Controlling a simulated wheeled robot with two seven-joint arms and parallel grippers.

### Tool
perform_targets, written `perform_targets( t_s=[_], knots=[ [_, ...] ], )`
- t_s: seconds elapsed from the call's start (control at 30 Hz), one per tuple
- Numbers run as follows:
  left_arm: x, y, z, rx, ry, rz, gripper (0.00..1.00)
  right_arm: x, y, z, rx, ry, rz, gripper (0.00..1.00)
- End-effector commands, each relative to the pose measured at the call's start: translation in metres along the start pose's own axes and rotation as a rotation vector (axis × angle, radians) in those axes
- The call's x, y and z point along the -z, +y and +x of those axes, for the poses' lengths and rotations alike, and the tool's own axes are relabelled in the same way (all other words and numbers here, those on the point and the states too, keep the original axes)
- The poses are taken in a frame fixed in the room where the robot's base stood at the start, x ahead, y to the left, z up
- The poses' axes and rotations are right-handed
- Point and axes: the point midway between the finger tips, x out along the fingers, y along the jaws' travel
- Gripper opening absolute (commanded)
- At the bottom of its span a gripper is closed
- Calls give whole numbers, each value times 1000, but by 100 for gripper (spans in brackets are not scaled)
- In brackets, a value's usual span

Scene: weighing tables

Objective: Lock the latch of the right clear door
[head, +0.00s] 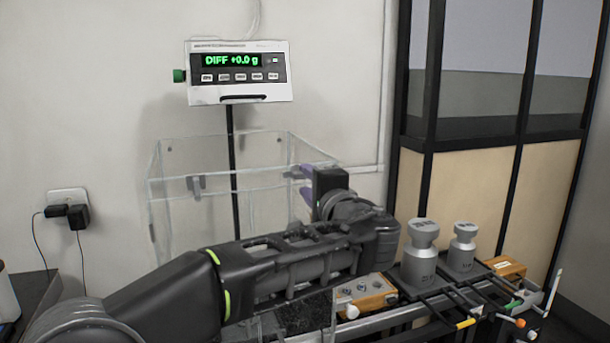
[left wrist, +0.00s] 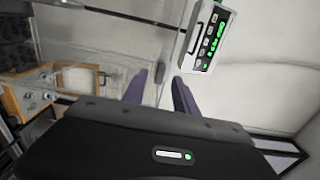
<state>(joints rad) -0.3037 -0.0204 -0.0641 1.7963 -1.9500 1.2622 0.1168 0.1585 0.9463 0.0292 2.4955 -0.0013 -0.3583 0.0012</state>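The clear box (head: 176,215) stands against the wall, with clear doors whose edges are hard to make out. My left gripper (head: 304,183) is at the box's right side, its purple fingertips at the clear panel. In the left wrist view the two fingers (left wrist: 159,92) are apart with a gap between them. A small grey piece (left wrist: 160,73), perhaps the right door's latch, shows near the gap at the fingertips; I cannot tell if it is touched. In the head view my gripper and arm hide that spot. A grey latch-like part (head: 195,185) sits on the box's left part. My right gripper is not in view.
A display reading DIFF +0.0 g (head: 238,73) stands on a black post above the box. Two grey weights (head: 421,262) and a wooden block with small weights (head: 364,294) stand at the right. A black-framed partition (head: 480,190) is behind them.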

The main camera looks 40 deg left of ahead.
Motion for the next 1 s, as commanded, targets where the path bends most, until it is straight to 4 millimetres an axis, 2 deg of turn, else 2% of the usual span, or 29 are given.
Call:
perform_targets(
  t_s=[0.1, 0.2, 0.5, 0.9, 1.0],
  knots=[
    [0, -1, 15, -1, 0, 0, 35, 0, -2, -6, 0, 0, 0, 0],
    [0, -1, 22, 0, 0, -1, 35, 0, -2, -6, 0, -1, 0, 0],
    [0, 0, 24, 0, 1, -1, 34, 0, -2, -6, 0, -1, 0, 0],
    [0, 0, 24, 0, 2, -1, 1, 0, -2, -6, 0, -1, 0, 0],
    [0, 0, 24, -1, 2, -1, 0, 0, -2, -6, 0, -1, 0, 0]
  ],
)
